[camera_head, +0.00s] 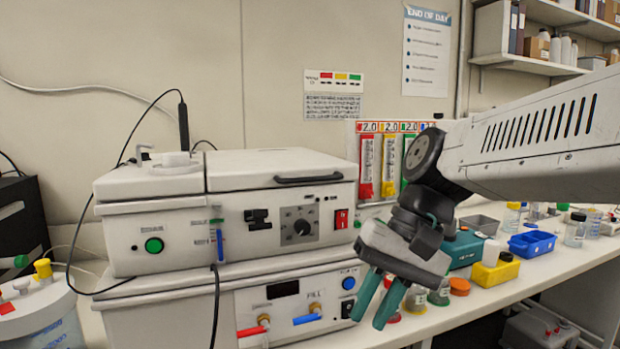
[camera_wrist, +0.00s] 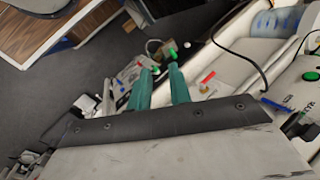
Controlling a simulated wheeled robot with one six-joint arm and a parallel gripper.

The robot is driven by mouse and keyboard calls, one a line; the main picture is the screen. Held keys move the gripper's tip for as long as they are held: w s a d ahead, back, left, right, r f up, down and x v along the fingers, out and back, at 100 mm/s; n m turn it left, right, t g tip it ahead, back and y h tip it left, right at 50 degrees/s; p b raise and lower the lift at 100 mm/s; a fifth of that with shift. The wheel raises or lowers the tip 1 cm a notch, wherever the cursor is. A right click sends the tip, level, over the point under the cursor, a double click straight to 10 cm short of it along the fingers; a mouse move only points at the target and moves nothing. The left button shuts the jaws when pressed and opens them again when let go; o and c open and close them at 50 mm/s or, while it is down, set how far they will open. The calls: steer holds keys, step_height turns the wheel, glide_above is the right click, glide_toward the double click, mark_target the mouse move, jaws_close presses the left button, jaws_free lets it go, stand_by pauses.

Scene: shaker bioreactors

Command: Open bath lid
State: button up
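The bath (camera_head: 230,230) is a white box-shaped unit on the bench in the head view. Its lid (camera_head: 262,164) lies flat and shut on top, with a dark bar handle (camera_head: 308,179) along the front edge. My gripper (camera_head: 372,318) has green fingers pointing down, in front and to the right of the bath, lower than the lid handle. The fingers stand a little apart with nothing between them; they also show in the wrist view (camera_wrist: 160,72). My gripper is apart from the lid.
A lower white unit (camera_head: 290,303) with red and blue taps is under the bath. A black cable hangs down its front. To the right are a yellow box (camera_head: 496,271), a blue bin (camera_head: 532,244) and several jars. The wall is close behind the bath.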

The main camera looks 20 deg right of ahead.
steer(key=w+r+m+t+y, duration=0.1)
steer(key=w+r+m+y, duration=0.2)
steer(key=w+r+y, duration=0.5)
steer(key=m+t+y, duration=0.2)
steer(key=m+t, duration=0.1)
steer(key=t, duration=0.1)
glide_toward(326, 177)
steer(key=r+x, duration=0.1)
steer(key=x, duration=0.3)
steer(key=shift+w+a+f, duration=0.1)
steer(key=shift+w+f, duration=0.05)
steer(key=shift+f, duration=0.25)
steer(key=x, duration=0.7)
steer(key=shift+f, duration=0.15)
jaws_close()
